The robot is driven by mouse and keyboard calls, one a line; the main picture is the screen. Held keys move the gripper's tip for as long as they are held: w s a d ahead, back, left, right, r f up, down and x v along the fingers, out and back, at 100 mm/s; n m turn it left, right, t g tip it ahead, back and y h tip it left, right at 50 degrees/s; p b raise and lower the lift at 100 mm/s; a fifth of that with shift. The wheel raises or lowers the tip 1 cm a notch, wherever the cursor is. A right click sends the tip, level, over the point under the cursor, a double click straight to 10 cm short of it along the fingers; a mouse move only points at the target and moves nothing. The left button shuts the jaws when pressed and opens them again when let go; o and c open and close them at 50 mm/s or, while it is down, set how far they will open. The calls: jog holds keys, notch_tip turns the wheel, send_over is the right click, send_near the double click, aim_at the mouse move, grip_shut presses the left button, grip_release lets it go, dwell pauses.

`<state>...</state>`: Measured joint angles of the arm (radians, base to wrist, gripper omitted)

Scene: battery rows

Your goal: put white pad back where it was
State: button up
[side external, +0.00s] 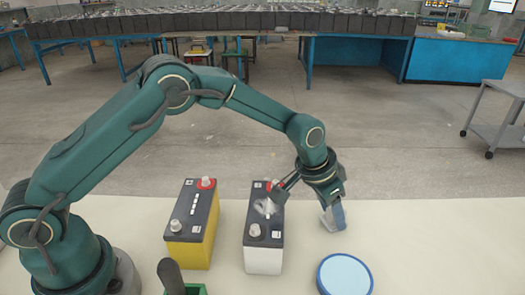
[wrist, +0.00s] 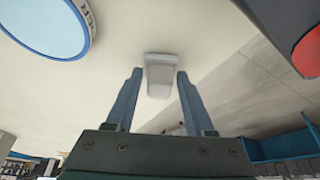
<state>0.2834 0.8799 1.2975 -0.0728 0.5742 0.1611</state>
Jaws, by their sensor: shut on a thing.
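The white pad (wrist: 159,76) is between the two fingers of my gripper (wrist: 154,85) in the wrist view, pale and block-like with a wider far end. In the side view my gripper (side external: 334,216) points down to the right of the white battery (side external: 263,260), shut on the pad (side external: 326,219), which shows as a pale edge beside the fingers. The pad is low over the pale table; I cannot tell whether it touches. The fingers partly hide it.
A yellow battery (side external: 189,253) stands left of the white one, which has whitish patches on its dark top. A round blue-rimmed container (side external: 344,275) is in front of my gripper. A green tray (side external: 200,290) with a dark handle (side external: 170,275) is at the front edge. The table right of my gripper is clear.

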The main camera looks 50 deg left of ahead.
jog(key=shift+f, duration=0.15)
jog(key=o, duration=1.2)
jog(key=v, duration=1.2)
jog(key=s+a+r+n+t, duration=0.1)
jog(key=s+a+r, duration=0.25)
jog(key=s, duration=0.25)
jog(key=s+a+r+n, duration=0.1)
jog(key=s+a+r, duration=0.2)
jog(key=s+a, duration=0.15)
jog(key=s+a+f, duration=0.1)
jog(key=s, duration=0.2)
jog(key=s+a+n+y, duration=0.1)
jog(key=s, duration=0.2)
jog(key=s+a+f+n, duration=0.1)
jog(key=s, duration=0.3)
jog(key=shift+s+a+f+t+y, duration=0.1)
jog(key=shift+a+f+t+y, duration=0.05)
jog(key=shift+f+t+y, duration=0.2)
jog(key=shift+s+a+f, duration=0.1)
jog(key=shift+s+f, duration=0.15)
jog(key=shift+s, duration=0.2)
